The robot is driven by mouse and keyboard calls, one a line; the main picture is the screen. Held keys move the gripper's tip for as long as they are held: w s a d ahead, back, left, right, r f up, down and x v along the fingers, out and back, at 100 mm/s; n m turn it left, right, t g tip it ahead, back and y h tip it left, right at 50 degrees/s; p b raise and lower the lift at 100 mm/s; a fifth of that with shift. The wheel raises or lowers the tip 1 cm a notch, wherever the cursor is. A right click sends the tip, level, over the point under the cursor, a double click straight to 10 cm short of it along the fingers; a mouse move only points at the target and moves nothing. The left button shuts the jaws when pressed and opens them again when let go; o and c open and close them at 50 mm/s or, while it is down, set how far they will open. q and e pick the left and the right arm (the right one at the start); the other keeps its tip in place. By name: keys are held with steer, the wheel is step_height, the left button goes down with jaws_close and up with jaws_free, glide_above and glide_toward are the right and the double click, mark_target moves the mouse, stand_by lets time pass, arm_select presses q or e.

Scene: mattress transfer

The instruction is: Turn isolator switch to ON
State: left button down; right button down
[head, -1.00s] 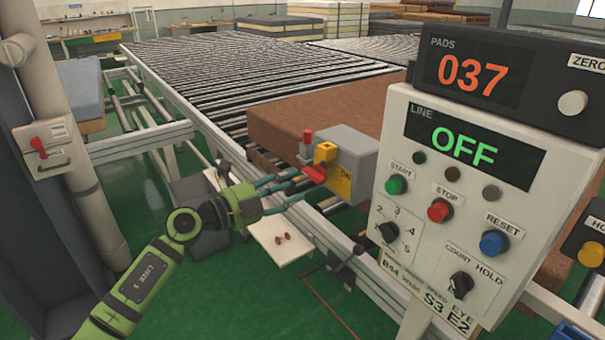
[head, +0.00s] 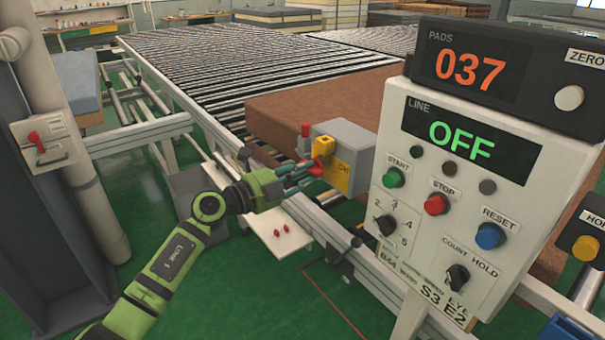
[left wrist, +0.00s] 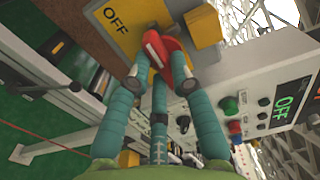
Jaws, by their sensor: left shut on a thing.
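The isolator switch is a grey box (head: 352,138) with a yellow face plate (head: 341,176) on the conveyor's side rail. Its red handle (head: 317,166) is mostly hidden by my fingers in the head view. In the left wrist view the red handle (left wrist: 160,52) lies between the fingertips, in front of the yellow plate (left wrist: 128,25), where the word OFF reads beside it. A yellow block (left wrist: 203,27) sits next to the handle. My left gripper (head: 310,170) is shut on the red handle. My right gripper is not in view.
A control panel (head: 400,240) with a green OFF display stands close on the right. A brown mattress (head: 300,105) lies on the roller conveyor (head: 215,75) behind the switch. A small white shelf (head: 280,242) with red pieces is below my left gripper. Another red-handled box (head: 47,148) is at left.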

arm_select(q)
steer(key=shift+a+m, duration=0.1)
steer(key=shift+m, duration=0.2)
steer(key=m+b, duration=0.5)
steer(key=m, duration=0.2)
steer(key=m+b, duration=0.5)
steer(key=m, duration=0.2)
steer(key=shift+w+a, duration=0.1)
steer(key=shift+w, duration=0.1)
steer(key=m+b, duration=0.2)
steer(key=shift+r+m, duration=0.2)
steer(key=shift+m, duration=0.1)
steer(key=shift+r+m+b, duration=0.1)
steer(key=shift+m+b, duration=0.3)
steer(key=shift+b, duration=0.1)
